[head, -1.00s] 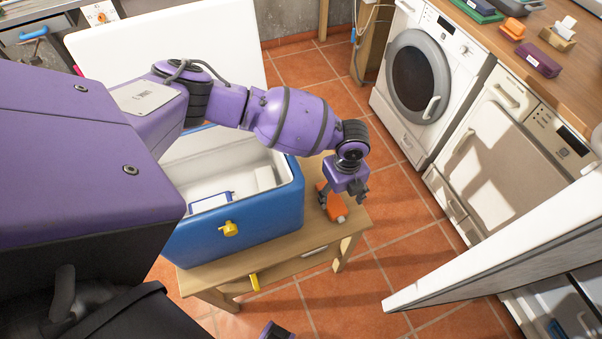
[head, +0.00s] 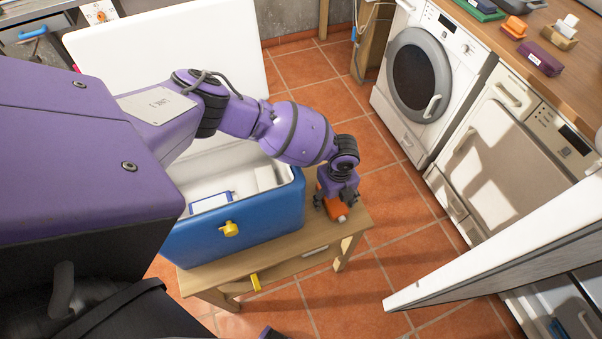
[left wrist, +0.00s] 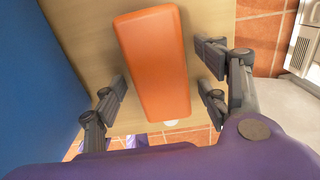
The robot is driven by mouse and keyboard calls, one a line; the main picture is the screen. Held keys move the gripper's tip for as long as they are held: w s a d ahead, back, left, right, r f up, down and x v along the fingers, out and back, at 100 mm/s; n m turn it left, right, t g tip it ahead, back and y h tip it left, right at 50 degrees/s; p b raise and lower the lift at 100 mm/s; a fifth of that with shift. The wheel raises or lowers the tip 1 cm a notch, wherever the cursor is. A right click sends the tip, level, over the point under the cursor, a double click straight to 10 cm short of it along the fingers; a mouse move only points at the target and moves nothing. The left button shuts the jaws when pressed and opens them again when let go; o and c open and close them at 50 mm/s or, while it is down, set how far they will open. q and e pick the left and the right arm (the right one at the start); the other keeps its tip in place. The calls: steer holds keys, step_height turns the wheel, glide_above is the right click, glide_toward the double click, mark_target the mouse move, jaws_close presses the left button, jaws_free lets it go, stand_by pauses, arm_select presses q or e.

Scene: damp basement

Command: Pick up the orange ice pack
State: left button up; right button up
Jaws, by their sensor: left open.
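The orange ice pack (head: 336,209) lies on the wooden table beside the blue cooler. In the left wrist view the ice pack (left wrist: 152,62) is a long orange block with a white cap at its near end. My left gripper (head: 335,201) is right over it, pointing down. In the left wrist view my left gripper (left wrist: 160,92) is open, with fingers on both sides of the pack's nearer half and visible gaps between. The gripper hides part of the pack in the head view. My right gripper cannot be made out.
The blue cooler (head: 245,232) stands open left of the pack, with a white and blue item (head: 210,202) inside. The table (head: 290,258) ends just right of the pack. A washing machine (head: 425,80) and an open white door (head: 510,258) are on the right.

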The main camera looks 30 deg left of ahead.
arm_select(q)
steer(key=shift+w+r, duration=0.1)
steer(key=shift+c, duration=0.3)
steer(key=c, duration=1.4)
